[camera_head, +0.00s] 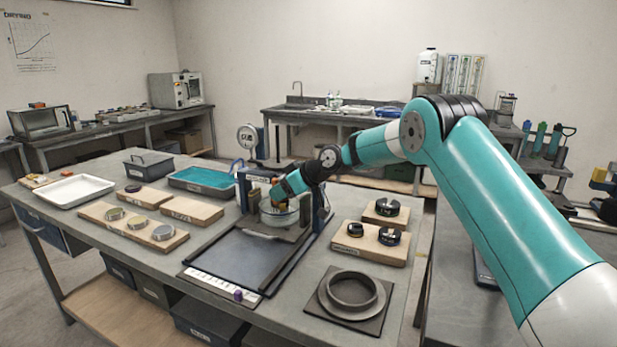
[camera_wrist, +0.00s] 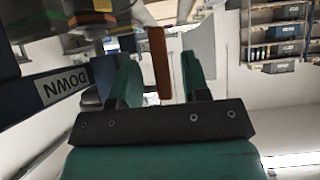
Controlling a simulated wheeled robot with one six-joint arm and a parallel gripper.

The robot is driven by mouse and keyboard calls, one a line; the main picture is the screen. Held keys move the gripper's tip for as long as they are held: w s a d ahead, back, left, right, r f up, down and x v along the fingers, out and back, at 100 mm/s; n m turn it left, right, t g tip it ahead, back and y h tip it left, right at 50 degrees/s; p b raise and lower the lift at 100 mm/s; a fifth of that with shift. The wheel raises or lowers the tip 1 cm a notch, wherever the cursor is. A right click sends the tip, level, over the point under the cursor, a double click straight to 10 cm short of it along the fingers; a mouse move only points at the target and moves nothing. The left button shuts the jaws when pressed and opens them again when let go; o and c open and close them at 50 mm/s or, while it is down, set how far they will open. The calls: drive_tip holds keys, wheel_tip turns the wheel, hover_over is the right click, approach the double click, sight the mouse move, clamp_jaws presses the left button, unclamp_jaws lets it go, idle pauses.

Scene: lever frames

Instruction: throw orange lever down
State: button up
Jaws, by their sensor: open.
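The orange lever (camera_wrist: 159,62) shows in the wrist view as a flat orange bar. It stands in the gap between the two teal fingers of my gripper (camera_wrist: 161,68), with space visible on both sides. The fingers are open; I cannot tell how far the lever reaches into the gap in depth. In the head view my gripper (camera_head: 280,191) is at the blue-posted lever frame (camera_head: 243,188) on the table, and a small orange spot (camera_head: 275,181) beside it looks like the lever, mostly hidden. A "DOWN" label (camera_wrist: 63,86) appears upside down in the wrist view.
A dark flat tray (camera_head: 240,262) lies in front of the frame on the grey table. A ring on a plate (camera_head: 351,291) and wooden boards with black parts (camera_head: 368,243) sit to the right. Boards with discs (camera_head: 133,226) and a white tray (camera_head: 72,190) are left.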

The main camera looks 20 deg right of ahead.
drive_tip(key=b+v, duration=0.2)
drive_tip(key=v, duration=1.3)
drive_tip(key=shift+d+r+b, duration=0.15)
drive_tip(key=shift+d+b, duration=0.05)
drive_tip(key=shift+b, duration=0.1)
drive_tip(key=shift+s, duration=0.1)
